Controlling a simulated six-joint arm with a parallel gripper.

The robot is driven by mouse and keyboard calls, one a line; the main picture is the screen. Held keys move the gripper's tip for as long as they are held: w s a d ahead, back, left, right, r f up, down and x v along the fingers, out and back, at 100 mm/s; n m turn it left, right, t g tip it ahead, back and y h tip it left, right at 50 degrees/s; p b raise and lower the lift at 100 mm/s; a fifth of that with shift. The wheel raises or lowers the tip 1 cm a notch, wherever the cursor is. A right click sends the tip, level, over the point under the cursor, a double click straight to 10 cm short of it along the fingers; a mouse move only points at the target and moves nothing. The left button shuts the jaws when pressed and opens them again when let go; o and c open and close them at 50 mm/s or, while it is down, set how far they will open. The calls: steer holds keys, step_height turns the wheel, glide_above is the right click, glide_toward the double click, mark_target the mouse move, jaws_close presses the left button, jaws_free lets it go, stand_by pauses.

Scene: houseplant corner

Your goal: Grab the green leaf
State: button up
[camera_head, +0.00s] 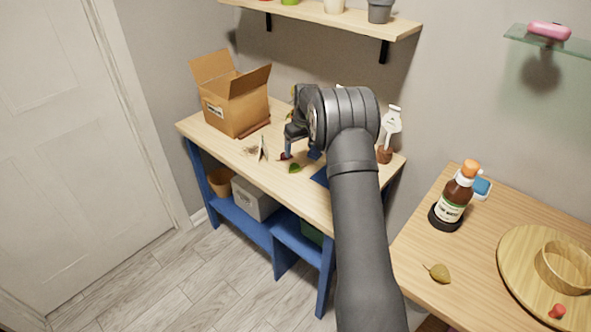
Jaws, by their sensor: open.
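A small green leaf (294,168) lies on the wooden top of the blue-legged bench, near its front edge. My gripper (287,150) hangs above the bench just behind and slightly left of the leaf, apart from it in the picture. It is open, and I see nothing held in it. A small reddish-brown thing (285,156) shows right by the fingertips; I cannot tell what it is. My arm hides part of the bench behind and to the right.
An open cardboard box (235,105) stands at the bench's back left. A white spray bottle (391,125) is at the right end. A yellowish leaf (437,272) and brown bottle (453,200) are on the right table.

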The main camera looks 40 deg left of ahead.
mark_target(295, 168)
steer(key=f, duration=0.3)
steer(key=shift+a+f, duration=0.3)
steer(key=shift+f, duration=0.1)
steer(key=f, duration=0.5)
steer(key=shift+s+a, duration=0.2)
steer(key=shift+a, duration=0.2)
steer(key=shift+c, duration=0.3)
steer(key=c, duration=1)
